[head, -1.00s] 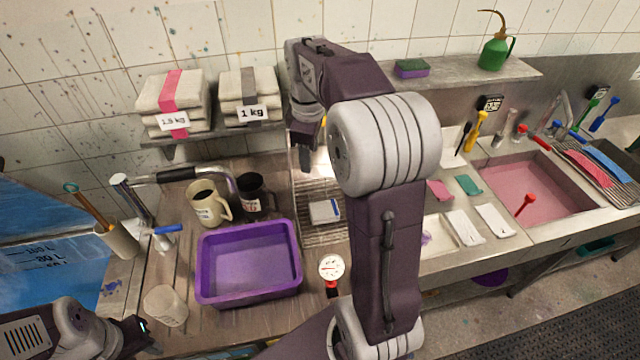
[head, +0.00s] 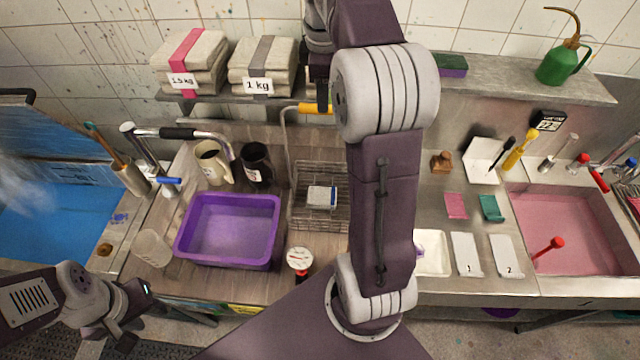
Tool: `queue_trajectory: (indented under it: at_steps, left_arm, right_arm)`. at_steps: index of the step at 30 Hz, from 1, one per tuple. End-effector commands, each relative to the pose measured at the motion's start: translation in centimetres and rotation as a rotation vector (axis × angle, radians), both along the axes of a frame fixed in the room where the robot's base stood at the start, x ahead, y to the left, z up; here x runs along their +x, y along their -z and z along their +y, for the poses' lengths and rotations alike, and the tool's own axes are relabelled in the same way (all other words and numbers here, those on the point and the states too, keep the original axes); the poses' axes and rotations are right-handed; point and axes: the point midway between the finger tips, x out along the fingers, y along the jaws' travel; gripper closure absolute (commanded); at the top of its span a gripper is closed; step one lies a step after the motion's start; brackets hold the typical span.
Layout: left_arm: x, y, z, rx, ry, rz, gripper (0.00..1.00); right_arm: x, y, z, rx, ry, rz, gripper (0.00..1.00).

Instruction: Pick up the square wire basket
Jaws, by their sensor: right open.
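The square wire basket (head: 318,222) stands on the counter, right of the purple tub, partly hidden by my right arm. Its tall wire handle rises at the back to a yellow grip (head: 305,109). A small white and blue block (head: 321,195) lies in the basket. My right gripper (head: 322,98) is open at the yellow grip, with one dark finger showing across it. The rest is hidden by my arm, so contact cannot be told. My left gripper (head: 142,310) is low at the left, away from the basket; its jaw opening is unclear.
The purple tub (head: 228,262), a cream mug (head: 210,165) and a black mug (head: 256,165) stand left of the basket. A round dial gauge (head: 299,260) is in front of it. A shelf (head: 215,97) with folded cloth stacks is above. Sinks lie at both sides.

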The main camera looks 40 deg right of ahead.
Motion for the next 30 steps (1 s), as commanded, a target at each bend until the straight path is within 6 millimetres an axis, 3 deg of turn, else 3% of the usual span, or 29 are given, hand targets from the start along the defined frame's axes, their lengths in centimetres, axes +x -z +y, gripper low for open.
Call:
queue_trajectory:
  at_steps: [7, 14, 21, 28, 29, 30]
  left_arm:
    - [0.0, -0.3, 0.0, 0.000, 0.000, 0.000, 0.64]
    - [0.0, -0.9, 0.0, 0.000, 0.000, 0.001, 0.64]
    - [0.0, -1.9, 0.0, 0.000, 0.000, 0.000, 0.64]
    - [0.0, -1.8, 0.0, 0.000, 0.000, 0.001, 0.64]
    - [0.0, -1.8, 0.0, 0.000, 0.000, 0.001, 0.64]
    - [0.0, -1.8, 0.0, 0.000, 0.000, 0.001, 0.64]
  right_arm:
    - [0.4, 3.2, -0.4, 0.001, 0.001, 0.003, 0.51]
    - [0.8, 4.6, -0.6, 0.003, 0.001, 0.004, 0.51]
    - [1.6, 8.4, -1.2, 0.002, 0.001, 0.002, 0.51]
    - [1.7, 8.8, -1.2, 0.001, 0.001, -0.001, 0.51]
    - [1.7, 8.8, -1.2, 0.001, 0.001, -0.001, 0.54]
    - [1.7, 8.8, -1.2, 0.001, 0.001, -0.001, 0.65]
